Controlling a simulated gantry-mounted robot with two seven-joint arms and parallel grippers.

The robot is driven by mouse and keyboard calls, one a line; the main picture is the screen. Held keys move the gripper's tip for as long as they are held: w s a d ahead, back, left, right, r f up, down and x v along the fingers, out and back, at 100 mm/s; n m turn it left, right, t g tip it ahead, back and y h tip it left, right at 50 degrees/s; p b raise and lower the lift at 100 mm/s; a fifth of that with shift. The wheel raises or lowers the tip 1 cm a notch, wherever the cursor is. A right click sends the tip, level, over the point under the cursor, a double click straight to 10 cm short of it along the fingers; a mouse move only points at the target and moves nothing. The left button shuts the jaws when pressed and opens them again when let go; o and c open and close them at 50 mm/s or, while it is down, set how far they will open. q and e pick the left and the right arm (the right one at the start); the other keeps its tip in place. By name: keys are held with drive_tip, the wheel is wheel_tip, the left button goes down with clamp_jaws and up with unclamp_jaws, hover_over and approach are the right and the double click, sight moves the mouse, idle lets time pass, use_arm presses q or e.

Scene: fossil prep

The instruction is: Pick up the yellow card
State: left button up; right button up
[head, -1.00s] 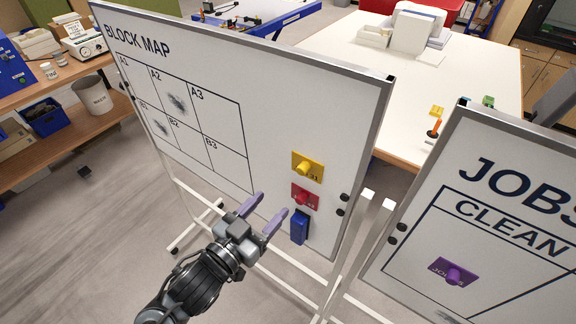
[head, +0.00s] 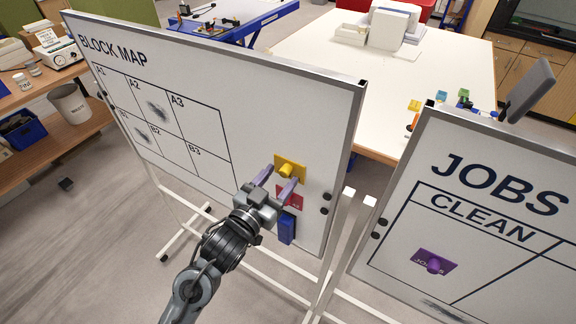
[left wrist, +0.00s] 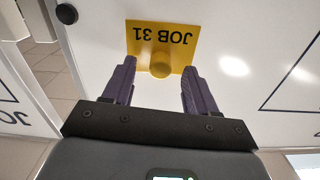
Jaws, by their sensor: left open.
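The yellow card (head: 294,166) is on the BLOCK MAP whiteboard (head: 250,100), right of the grid, with a round yellow knob on its face. In the left wrist view the yellow card (left wrist: 180,34) reads JOB 31 upside down, and its knob (left wrist: 160,65) is just beyond and between the fingertips. My left gripper (head: 277,176) is open, its purple fingers pointing at the card; it also shows in the left wrist view (left wrist: 158,75). Nothing is held between the fingers. Whether they touch the card is unclear. My right gripper is not in view.
The JOBS board (head: 480,150), with a purple card (head: 433,262), stands at the right. A white table (head: 330,50) is behind.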

use_arm(q)
drive_tip(key=shift+x, duration=0.8)
drive_tip(key=shift+a, duration=0.1)
clamp_jaws()
